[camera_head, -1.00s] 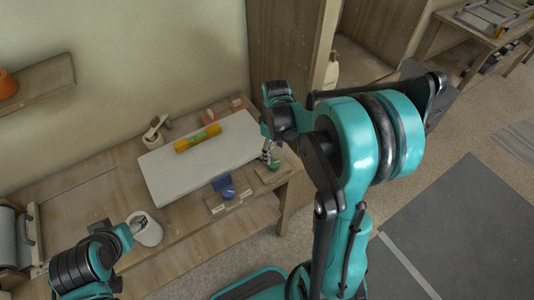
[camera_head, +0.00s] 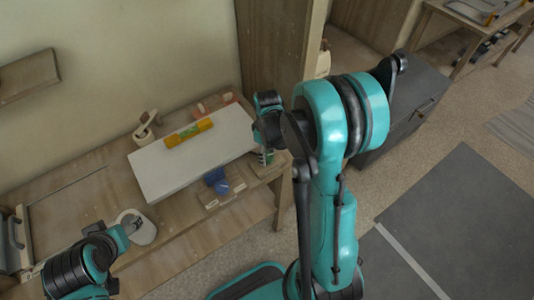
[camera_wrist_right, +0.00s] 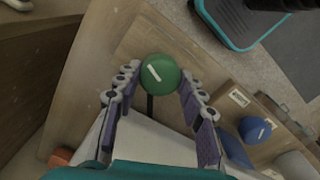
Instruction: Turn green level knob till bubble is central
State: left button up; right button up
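The green knob (camera_wrist_right: 160,73) with a white mark on top shows in the right wrist view, between the fingertips of my right gripper (camera_wrist_right: 160,75). The fingers stand apart on either side of it, with small gaps visible. In the head view, my right gripper (camera_head: 267,150) is at the right end of the white board (camera_head: 190,165) and mostly hides the knob. The yellow-orange level (camera_head: 188,132) with a green middle lies on the board; its bubble is too small to make out. My left gripper (camera_head: 132,225) is at the lower left, its fingers unclear.
A blue knob (camera_wrist_right: 255,130) on a wooden block is near the green one; it also shows in the head view (camera_head: 216,180). A white rounded container (camera_head: 142,230) stands by my left gripper. A wooden upright (camera_head: 275,50) rises behind the bench on the right.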

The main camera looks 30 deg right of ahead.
jog(key=shift+m, duration=0.4)
jog(key=shift+f+m+b, duration=0.1)
jog(key=shift+m+b, duration=0.25)
jog(key=shift+m, duration=0.55)
jog(key=m, duration=0.3)
jog(key=shift+m+b, duration=0.3)
jog(key=shift+m, duration=0.1)
jog(key=m, duration=0.3)
jog(key=shift+m+b, duration=0.45)
jog(key=shift+m, duration=1.65)
jog(key=o, duration=1.2)
jog(key=shift+c, duration=0.2)
